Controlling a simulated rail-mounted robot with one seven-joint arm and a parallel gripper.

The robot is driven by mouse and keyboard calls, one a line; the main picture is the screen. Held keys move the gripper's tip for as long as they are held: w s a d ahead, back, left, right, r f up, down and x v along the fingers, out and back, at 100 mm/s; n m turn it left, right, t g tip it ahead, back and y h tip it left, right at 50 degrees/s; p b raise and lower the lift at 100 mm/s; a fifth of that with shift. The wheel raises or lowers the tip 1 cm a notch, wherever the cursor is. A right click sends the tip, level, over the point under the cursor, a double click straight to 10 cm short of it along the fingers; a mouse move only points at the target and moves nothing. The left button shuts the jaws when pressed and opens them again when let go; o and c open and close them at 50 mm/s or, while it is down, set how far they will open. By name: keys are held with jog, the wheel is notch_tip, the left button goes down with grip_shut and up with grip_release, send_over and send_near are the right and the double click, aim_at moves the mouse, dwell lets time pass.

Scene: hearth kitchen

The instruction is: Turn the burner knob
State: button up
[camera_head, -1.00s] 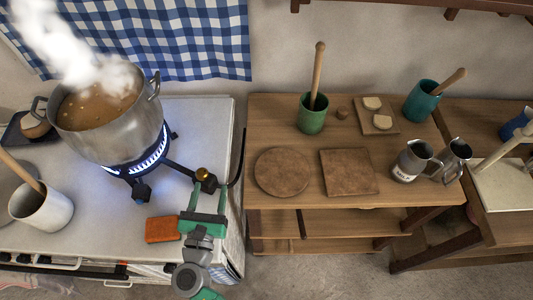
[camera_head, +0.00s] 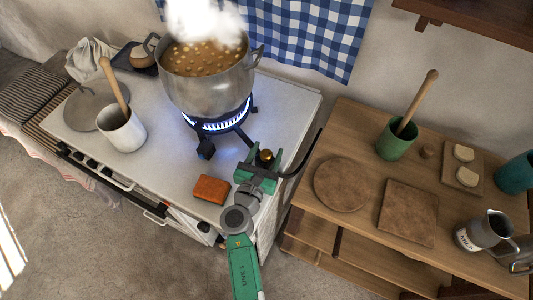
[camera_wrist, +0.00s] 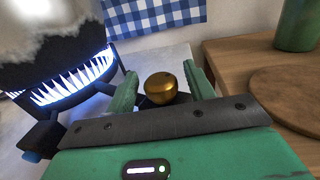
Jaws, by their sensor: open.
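The brass burner knob (camera_head: 265,156) sits at the end of the burner's dark arm, near the right edge of the white stove top. My green gripper (camera_head: 264,163) is open at the knob. In the wrist view the knob (camera_wrist: 161,88) shows between the two fingers (camera_wrist: 160,84), one on each side, with a visible gap to each. The burner (camera_head: 218,124) burns with a blue-white flame under a steaming metal pot of soup (camera_head: 205,85).
An orange sponge (camera_head: 211,189) lies on the stove top (camera_head: 165,165) left of my gripper. A white cup (camera_head: 122,132) with a wooden tool stands further left. A wooden table (camera_head: 335,235) with boards and a green cup (camera_head: 397,140) is at right. A dark hose curves beside the knob.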

jog(key=c, duration=1)
jog(key=shift+o, duration=0.2)
jog(key=shift+m+h, duration=0.3)
jog(key=shift+h, duration=0.1)
jog(key=m+g+h, duration=0.1)
jog(key=h, duration=0.1)
jog(key=shift+m+g+h+b, duration=0.3)
jog(key=shift+m+g+b, duration=0.1)
jog(key=m+g+h+b, duration=0.1)
jog(key=m+g+h, duration=0.1)
jog(key=h, duration=0.1)
jog(key=shift+f+m+b, duration=0.1)
jog(key=shift+m+b, duration=0.2)
jog(key=shift+b, duration=0.05)
jog(key=m+g+h+b, duration=0.2)
jog(key=g+b, duration=0.1)
jog(key=g, duration=0.1)
jog(key=shift+m+h, duration=0.4)
jog(key=shift+m+g+h+b, duration=0.5)
jog(key=shift+m+g+b, duration=0.1)
jog(key=shift+g+b, duration=0.2)
jog(key=shift+g, duration=0.3)
